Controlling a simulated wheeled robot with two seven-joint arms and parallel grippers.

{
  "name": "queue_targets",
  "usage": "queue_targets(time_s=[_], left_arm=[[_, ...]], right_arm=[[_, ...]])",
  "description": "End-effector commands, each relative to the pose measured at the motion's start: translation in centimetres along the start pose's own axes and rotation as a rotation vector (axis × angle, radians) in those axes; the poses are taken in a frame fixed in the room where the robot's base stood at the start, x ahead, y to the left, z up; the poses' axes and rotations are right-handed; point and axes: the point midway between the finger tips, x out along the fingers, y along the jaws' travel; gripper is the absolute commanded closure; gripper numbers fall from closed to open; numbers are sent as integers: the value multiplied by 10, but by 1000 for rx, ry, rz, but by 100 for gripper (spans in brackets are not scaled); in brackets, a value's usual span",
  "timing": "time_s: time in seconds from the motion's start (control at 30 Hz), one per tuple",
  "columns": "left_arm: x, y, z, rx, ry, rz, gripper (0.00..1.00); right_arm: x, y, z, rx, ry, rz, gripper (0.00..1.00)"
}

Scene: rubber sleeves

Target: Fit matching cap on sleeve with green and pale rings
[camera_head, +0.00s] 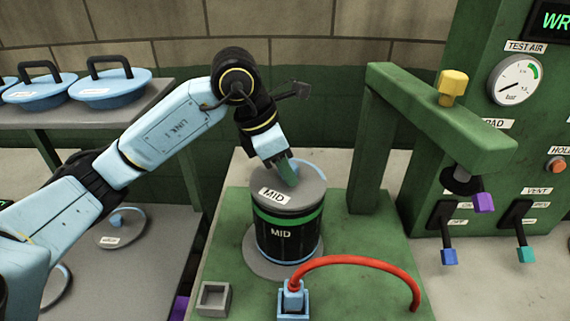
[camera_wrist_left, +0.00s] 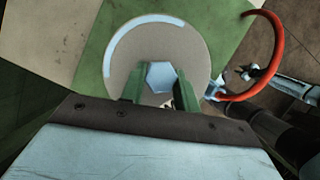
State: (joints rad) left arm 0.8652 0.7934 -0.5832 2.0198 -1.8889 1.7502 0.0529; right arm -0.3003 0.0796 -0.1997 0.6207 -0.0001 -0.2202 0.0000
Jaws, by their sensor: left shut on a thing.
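The cap also shows in the left wrist view (camera_wrist_left: 190,55).
A green post with an overhanging arm (camera_head: 430,100) stands right of the sleeve. A red hose (camera_head: 370,261) loops in front. The control panel has a gauge (camera_head: 516,79) and levers. Other caps (camera_head: 122,228) lie on the left shelves, below blue lids (camera_head: 110,90).

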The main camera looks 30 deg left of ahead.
Motion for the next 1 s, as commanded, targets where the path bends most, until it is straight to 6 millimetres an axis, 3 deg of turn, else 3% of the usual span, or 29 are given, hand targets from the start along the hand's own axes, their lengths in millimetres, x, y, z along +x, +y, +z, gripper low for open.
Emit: queue_targets(time_s=[0.23,0.27,0.43,0.77,1.0], left_arm=[[-1,0,0,0,-2,1,100],[-1,0,0,0,-2,1,68],[0,0,0,0,-2,1,46],[-2,0,0,0,0,1,44],[-38,1,1,0,-4,6,44]], right_arm=[[0,0,0,0,0,0,68],[0,0,0,0,0,0,68],[0,0,0,0,0,0,68],[0,0,0,0,0,0,68],[1,0,0,0,0,0,68]])
